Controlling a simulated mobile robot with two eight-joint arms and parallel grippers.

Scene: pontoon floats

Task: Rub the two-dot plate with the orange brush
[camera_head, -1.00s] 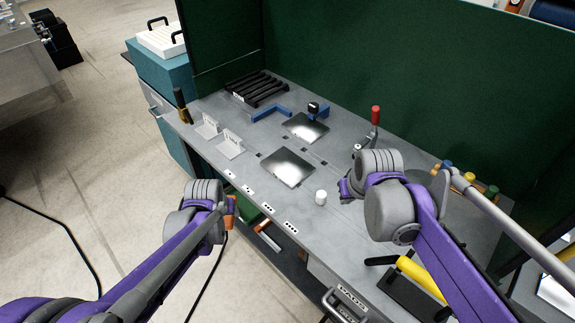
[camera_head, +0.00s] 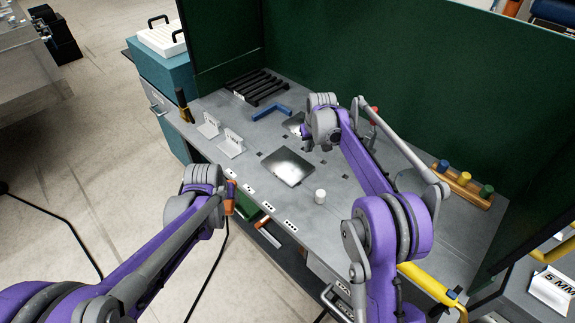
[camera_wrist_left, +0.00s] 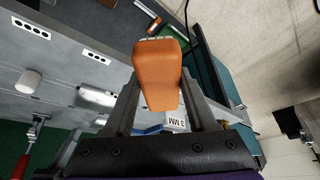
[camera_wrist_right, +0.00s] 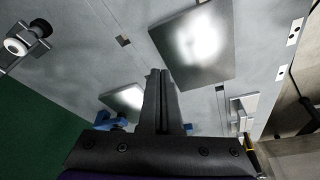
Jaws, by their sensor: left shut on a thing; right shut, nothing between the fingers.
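My left gripper (camera_head: 229,198) is shut on the orange brush (camera_wrist_left: 158,75), in front of the bench's front edge, off the bench top. Its orange body fills the space between the fingers in the left wrist view. A shiny square metal plate (camera_head: 287,166) lies mid-bench. A second plate (camera_head: 294,123) lies behind it, partly hidden by my right arm. Both plates show in the right wrist view, nearer (camera_wrist_right: 200,45) and farther (camera_wrist_right: 123,98). I cannot tell from the dots which is the two-dot plate. My right gripper (camera_head: 326,147) is shut and empty, above the bench near the plates.
Dot labels (camera_head: 290,225) line the front edge. A white cylinder (camera_head: 320,196) stands right of the nearer plate. White angle brackets (camera_head: 231,145), a black rack (camera_head: 260,87) and a blue bracket (camera_head: 271,112) are left. A red-handled clamp (camera_head: 374,119) is behind my right arm. Green walls enclose the back.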

